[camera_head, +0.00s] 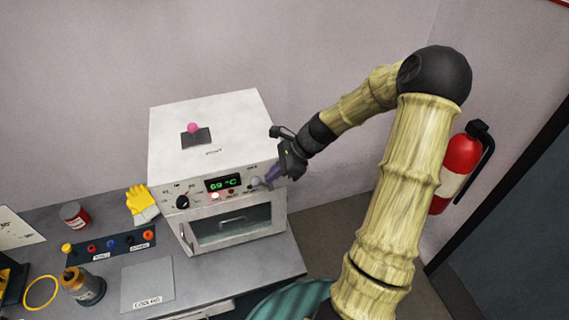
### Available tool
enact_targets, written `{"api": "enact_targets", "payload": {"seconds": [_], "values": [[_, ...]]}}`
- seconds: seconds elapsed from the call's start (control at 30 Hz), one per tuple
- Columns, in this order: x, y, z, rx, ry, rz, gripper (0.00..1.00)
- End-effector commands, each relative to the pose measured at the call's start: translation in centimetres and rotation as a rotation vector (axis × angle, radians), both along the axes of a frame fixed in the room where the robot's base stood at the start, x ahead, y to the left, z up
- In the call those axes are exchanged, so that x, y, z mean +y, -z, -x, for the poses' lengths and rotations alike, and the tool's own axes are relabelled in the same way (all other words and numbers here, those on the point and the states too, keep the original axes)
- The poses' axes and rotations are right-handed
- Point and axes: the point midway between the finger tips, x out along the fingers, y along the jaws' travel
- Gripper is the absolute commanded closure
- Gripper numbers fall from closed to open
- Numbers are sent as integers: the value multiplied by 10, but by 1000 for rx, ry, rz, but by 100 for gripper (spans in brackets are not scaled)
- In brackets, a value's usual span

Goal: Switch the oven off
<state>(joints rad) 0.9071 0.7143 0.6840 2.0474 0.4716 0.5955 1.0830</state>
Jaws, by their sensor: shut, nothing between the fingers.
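The white oven (208,135) stands at the right end of the bench. Its front panel has a lit green display (222,183) that appears to read 69 °C, a black dial (183,201) at the left and a glowing red light (215,196). A small grey rounded knob or switch (255,182) is at the panel's right end. My gripper (268,179) is shut and empty, with purplish fingers beside this grey part. I cannot tell whether they touch, and the gripper covers part of the panel's right end. The windowed oven door (230,224) is below the panel.
A pink-topped vent knob (193,128) is on the oven's top. Left on the bench are yellow gloves (142,204), a red can (74,215), a dark rack (110,246) and a grey cooling plate (147,284). A red fire extinguisher (460,160) hangs right, behind my arm.

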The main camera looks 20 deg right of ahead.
Motion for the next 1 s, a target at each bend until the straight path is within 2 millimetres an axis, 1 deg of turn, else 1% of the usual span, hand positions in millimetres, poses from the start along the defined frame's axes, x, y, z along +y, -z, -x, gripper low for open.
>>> {"api": "enact_targets", "payload": {"seconds": [0.3, 0.37, 0.57, 0.8, 0.9, 1.0], "values": [[-32, -11, 6, 1, -11, -1, 100], [-36, -15, 7, -2, -11, 2, 100], [-52, -39, 12, -3, -10, 4, 100], [-74, -75, 20, -3, -10, 3, 100], [-79, -84, 22, -2, -12, 1, 100], [-82, -89, 23, 0, -12, -1, 100]]}}
